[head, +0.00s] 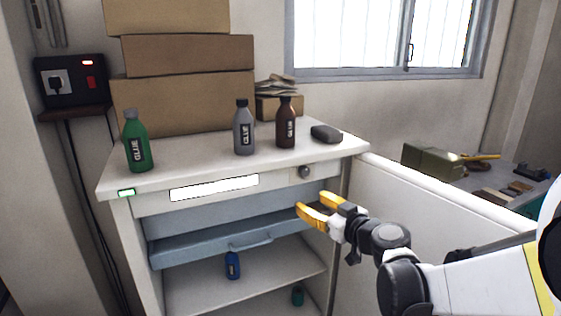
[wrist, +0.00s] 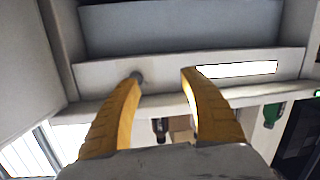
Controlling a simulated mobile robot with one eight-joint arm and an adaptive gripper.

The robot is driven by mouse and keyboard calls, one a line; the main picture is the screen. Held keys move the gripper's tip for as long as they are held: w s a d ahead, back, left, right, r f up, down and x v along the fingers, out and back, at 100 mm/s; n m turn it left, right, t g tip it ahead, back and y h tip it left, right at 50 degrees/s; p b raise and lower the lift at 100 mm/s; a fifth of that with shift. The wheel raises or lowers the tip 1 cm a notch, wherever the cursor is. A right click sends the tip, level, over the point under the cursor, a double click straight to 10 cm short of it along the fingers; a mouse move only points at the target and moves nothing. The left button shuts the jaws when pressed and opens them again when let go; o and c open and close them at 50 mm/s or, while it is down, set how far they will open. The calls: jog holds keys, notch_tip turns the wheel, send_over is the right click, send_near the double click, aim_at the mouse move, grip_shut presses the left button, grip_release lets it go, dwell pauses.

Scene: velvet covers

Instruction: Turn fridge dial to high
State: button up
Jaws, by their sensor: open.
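The fridge dial (head: 305,171) is a small round dark grey knob at the right end of the white strip under the fridge top. In the wrist view, which looks upside down, the dial (wrist: 138,76) shows beside the tip of the left yellow finger. My gripper (head: 312,203) is open and empty, just below and in front of the dial in the head view. Its fingers in the wrist view (wrist: 161,76) are spread, and the dial is not centred between them. I cannot tell whether a finger touches it. The dial's setting marks are not readable.
The fridge (head: 130,212) stands open, its white door (head: 440,212) swung out to the right beside my arm. A blue drawer (head: 210,245) sits inside. Green (head: 138,145), grey (head: 244,130) and brown (head: 286,125) glue bottles and a dark block (head: 326,134) stand on top.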

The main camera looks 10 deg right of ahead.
aim_at(306, 172)
jog(key=w+d+r+t+h+p, duration=0.1)
jog(key=w+d+r+t+p, duration=0.1)
jog(key=w+d, duration=0.2)
jog(key=b+x, duration=0.1)
jog(key=x, duration=0.9)
jog(key=shift+w+r, duration=0.15)
jog(key=shift+w, duration=0.1)
grip_shut()
